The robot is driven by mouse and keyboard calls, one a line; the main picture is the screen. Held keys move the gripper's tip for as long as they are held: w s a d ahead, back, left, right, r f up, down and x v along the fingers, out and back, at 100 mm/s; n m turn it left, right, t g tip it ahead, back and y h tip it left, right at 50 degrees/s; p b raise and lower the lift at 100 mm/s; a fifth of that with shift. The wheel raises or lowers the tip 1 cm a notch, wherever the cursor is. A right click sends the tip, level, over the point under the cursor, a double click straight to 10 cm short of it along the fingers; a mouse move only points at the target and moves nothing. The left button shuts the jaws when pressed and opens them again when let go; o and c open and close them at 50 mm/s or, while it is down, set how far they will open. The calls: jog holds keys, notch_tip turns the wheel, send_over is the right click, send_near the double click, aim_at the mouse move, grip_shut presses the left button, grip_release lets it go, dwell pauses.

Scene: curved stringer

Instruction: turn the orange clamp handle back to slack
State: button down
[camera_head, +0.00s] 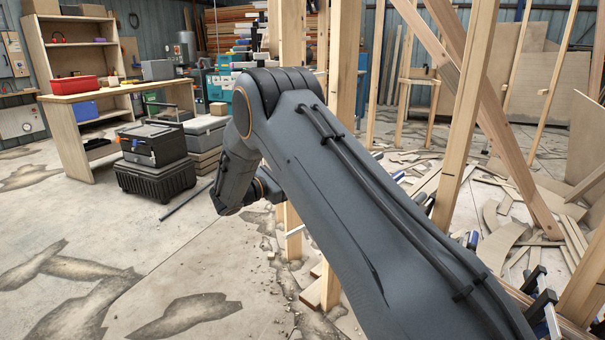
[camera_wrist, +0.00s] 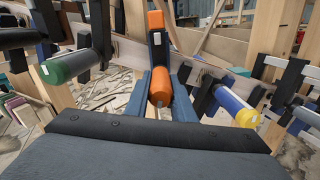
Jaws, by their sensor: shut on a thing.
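The orange clamp handle (camera_wrist: 160,90) is in the middle of the wrist view, pointing toward the camera. My gripper (camera_wrist: 161,80) is shut on it, with one dark blue finger on each side. The orange clamp's upper part (camera_wrist: 156,20), with a black body and a white label, stands just beyond the handle, against a curved wooden strip (camera_wrist: 130,52). In the head view my own arm covers the middle, and I cannot make out the gripper or the orange clamp there. How tight the clamp's screw is cannot be told.
A clamp with a green handle (camera_wrist: 70,66) is close on the left; one with a blue and yellow handle (camera_wrist: 236,108) is close on the right. Wooden posts (camera_head: 462,120) and offcuts (camera_head: 505,240) crowd the right. Open floor (camera_head: 150,260) lies at the left.

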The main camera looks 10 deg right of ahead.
dwell(0.4)
jog(key=c, duration=1.5)
grip_release()
jog(key=shift+a, duration=0.1)
jog(key=v, duration=0.7)
jog(key=shift+s+a, duration=0.25)
jog(key=shift+a, duration=0.1)
jog(key=v, duration=0.7)
